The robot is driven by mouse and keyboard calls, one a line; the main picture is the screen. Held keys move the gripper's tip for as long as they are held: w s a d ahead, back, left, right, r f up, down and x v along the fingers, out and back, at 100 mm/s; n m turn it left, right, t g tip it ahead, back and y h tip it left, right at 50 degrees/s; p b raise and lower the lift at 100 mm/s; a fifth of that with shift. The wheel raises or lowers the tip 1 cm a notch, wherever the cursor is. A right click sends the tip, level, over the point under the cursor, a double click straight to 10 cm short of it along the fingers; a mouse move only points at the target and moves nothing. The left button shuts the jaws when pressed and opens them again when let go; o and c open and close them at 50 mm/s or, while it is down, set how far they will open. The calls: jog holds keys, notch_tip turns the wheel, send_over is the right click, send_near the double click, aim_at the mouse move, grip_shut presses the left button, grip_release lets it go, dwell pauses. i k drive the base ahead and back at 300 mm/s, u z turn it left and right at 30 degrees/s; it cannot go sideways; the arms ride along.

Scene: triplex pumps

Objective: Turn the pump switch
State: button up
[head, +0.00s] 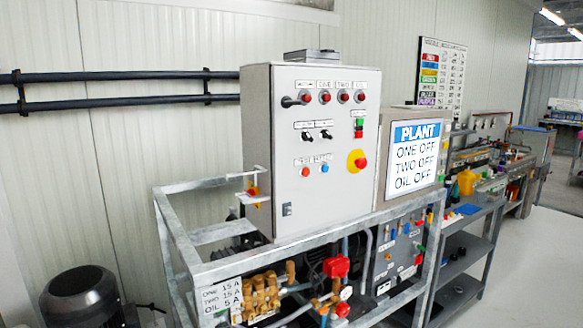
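A grey control cabinet (262,150) stands in the middle of the head view on a metal frame. Its front has two small black rotary switches (316,135) side by side, under a row of red lamps (334,97). A black lever-like handle (289,101) sticks out at the left end of that row. A red and yellow switch (253,190) is on the cabinet's left side. The small lettering is hard to read, so I cannot tell which one is the pump switch. My gripper is not in view.
The front also has a yellow-backed red button (357,161) and small red and blue buttons. A sign (413,155) reads PLANT, ONE OFF, TWO OFF, OIL OFF. Frame rails (290,248) run before the cabinet. A dark motor-like body (82,297) stands lower left. Floor at right is clear.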

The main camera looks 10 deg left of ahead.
aim_at(306, 136)
jog(key=u, duration=0.6)
jog(key=k, duration=1)
jog(key=z, duration=0.05)
jog(key=i, duration=0.95)
jog(key=u, duration=0.05)
